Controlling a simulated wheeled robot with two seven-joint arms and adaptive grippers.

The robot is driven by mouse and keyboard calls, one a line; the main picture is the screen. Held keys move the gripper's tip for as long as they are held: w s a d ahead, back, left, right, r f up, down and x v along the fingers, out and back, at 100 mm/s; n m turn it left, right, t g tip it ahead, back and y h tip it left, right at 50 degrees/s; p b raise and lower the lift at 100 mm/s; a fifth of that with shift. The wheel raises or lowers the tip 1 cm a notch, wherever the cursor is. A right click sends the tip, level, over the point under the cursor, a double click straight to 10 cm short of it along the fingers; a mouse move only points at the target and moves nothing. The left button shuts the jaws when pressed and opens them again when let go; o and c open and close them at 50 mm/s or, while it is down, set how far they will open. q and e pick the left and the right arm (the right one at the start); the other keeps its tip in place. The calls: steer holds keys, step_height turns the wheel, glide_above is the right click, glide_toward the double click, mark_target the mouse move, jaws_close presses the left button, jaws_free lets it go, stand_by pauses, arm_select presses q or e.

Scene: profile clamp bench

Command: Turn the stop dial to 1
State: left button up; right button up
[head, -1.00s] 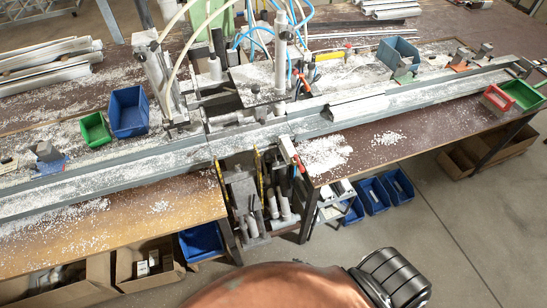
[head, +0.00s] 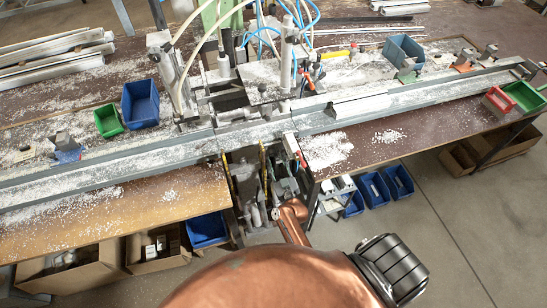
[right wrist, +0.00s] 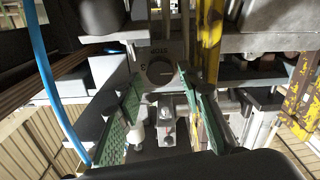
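A grey plate (right wrist: 175,50) lettered STOP, seen upside down, stands ahead in the right wrist view, with a round dark opening or dial face (right wrist: 160,70). Below it a small light metal knob-like part (right wrist: 167,120) with a reddish spot sits between my fingers; I cannot tell the dial's setting. My right gripper (right wrist: 165,112) is open, with green-textured finger pads apart on either side of this part; contact is not clear. In the head view my right gripper (head: 286,186) reaches into the gap below the rail, partly hidden. My left gripper is not in view.
A long metal channel rail (head: 100,181) crosses the chip-strewn bench (head: 130,215). Yellow uprights (right wrist: 212,40) and a blue hose (right wrist: 50,85) stand close by the right gripper. Blue bins (head: 375,190) sit under the bench right of the gap. The front right floor is clear.

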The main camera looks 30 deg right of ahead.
mark_target(273, 152)
steer(key=shift+b+x, duration=0.3)
steer(key=shift+x, duration=1.2)
steer(key=shift+c, duration=0.3)
steer(key=c, duration=0.8)
